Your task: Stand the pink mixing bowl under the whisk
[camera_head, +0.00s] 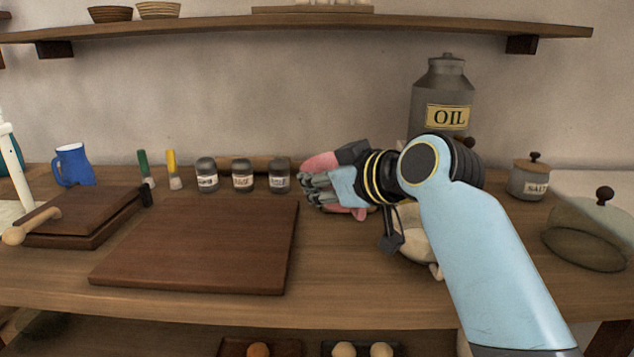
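A pink piece (320,161), which looks like part of the mixing bowl, shows above my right gripper (318,190), and more pink shows below it. The gripper covers most of it, so I cannot tell whether the bowl is upright or tilted, or whether it touches the counter. My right arm comes in from the lower right, and its fingers point left, in front of the pink. I cannot tell whether they are closed on it. I cannot make out a whisk for certain. My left gripper is not in view.
A dark wooden board (200,245) lies bare in the middle. Several spice jars (242,176) stand behind it. A blue jug (73,165) and a white upright (15,165) are left. An oil can (445,95), salt pot (530,178) and glass lid (585,245) are right.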

